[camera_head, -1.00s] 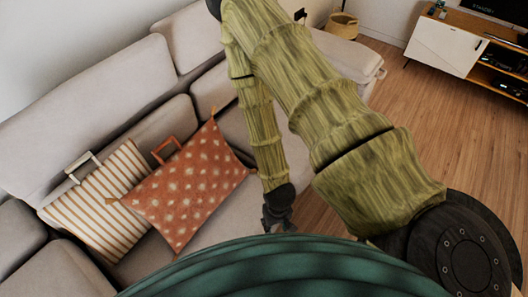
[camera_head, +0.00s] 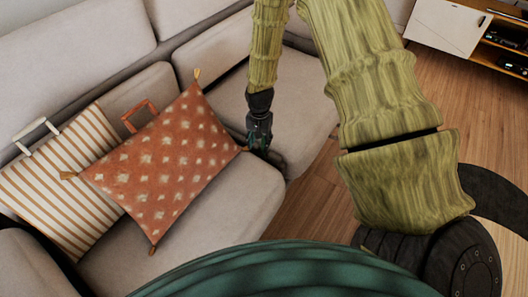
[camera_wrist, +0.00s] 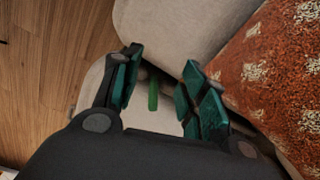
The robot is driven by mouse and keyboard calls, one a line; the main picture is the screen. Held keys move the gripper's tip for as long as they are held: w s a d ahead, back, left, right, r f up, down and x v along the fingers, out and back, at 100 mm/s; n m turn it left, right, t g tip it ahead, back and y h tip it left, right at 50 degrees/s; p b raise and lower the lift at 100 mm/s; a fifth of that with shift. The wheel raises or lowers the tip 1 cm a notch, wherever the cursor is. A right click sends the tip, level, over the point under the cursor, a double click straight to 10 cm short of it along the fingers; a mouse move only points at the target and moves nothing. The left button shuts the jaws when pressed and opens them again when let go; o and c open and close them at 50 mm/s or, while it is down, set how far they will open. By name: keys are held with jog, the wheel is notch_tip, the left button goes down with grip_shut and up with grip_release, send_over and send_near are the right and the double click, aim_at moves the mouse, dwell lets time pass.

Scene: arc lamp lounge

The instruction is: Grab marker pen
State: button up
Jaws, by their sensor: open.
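A small green marker pen (camera_wrist: 153,95) shows in the wrist view on the pale sofa seat, between my two fingers as seen from there. Whether it is level with the fingertips or below them I cannot tell. My gripper (camera_wrist: 160,63) is open, with dark green pads on both fingers and nothing held. In the head view my gripper (camera_head: 260,145) points down over the sofa seat, just right of the red cushion's right corner. I cannot make out the pen in the head view.
A red spotted cushion (camera_head: 165,165) and a striped cushion (camera_head: 60,185) lie on the beige sofa (camera_head: 215,215). The red cushion is close to my gripper. The wood floor (camera_head: 320,190) is open to the right. A low white cabinet (camera_head: 447,27) stands beyond.

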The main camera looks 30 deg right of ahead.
jog(key=w+d+m+b, duration=0.1)
jog(key=w+d+b, duration=0.1)
jog(key=w+d+m+b, duration=0.1)
jog(key=w+d+b, duration=0.1)
jog(key=w+d+m+b, duration=0.1)
jog(key=w+d+b, duration=0.1)
jog(key=shift+w+d+r, duration=0.15)
jog(key=shift+w+r, duration=0.05)
jog(key=shift+r, duration=0.2)
notch_tip(320, 180, down, 5)
jog(key=shift+f+b, duration=0.2)
jog(key=shift+b, duration=0.45)
jog(key=shift+w+d+f+b, duration=0.1)
jog(key=shift+f+b, duration=0.1)
jog(key=shift+f, duration=0.65)
jog(key=shift+w+f+b, duration=0.15)
jog(key=shift+f+b, duration=0.1)
jog(key=shift+f, duration=0.65)
jog(key=shift+w+d+f+b, duration=0.1)
jog(key=shift+f+b, duration=0.1)
jog(key=shift+f, duration=0.65)
jog(key=c, duration=0.9)
